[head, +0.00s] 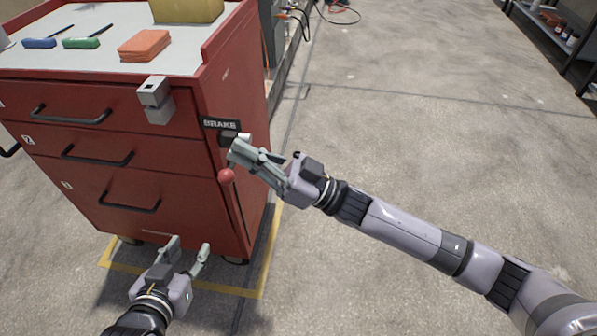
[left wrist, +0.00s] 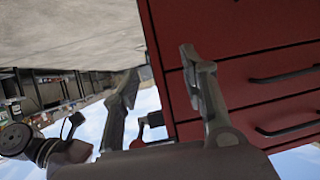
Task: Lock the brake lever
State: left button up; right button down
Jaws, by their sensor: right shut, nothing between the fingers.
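The brake lever's red ball knob (head: 226,176) shows at the right front edge of the red cart (head: 160,190), below the black BRAKE label (head: 221,125). My right gripper (head: 240,151) is shut and empty, its fingertips just above the knob by the lever's mount. The fingers cover most of the lever's arm, and I cannot tell whether they touch it. My left gripper (head: 188,246) is open and empty, low in front of the cart's bottom drawer. Its spread fingers also show in the left wrist view (left wrist: 160,70), with the cart's drawers on the right.
Orange cloths (head: 144,45), a blue brush (head: 39,43) and a green brush (head: 81,43) lie on the cart top. A grey bracket (head: 155,100) sticks out of the cart's front. Yellow floor tape (head: 262,277) surrounds the cart. The concrete floor to the right is clear.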

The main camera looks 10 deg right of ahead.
pick_arm(q)
jog(key=shift+s+a+f+g+y, duration=0.15)
jog(key=shift+s+a+f+g, duration=0.1)
jog(key=shift+s+f+g, duration=0.3)
jog(key=shift+s+a+f+g+y, duration=0.15)
jog(key=shift+s+a+f+g, duration=0.15)
jog(key=shift+s+f, duration=0.3)
pick_arm(e)
jog(key=v, duration=1)
pick_arm(q)
jog(key=shift+w+d, duration=0.1)
pick_arm(e)
jog(key=shift+s+a, duration=0.1)
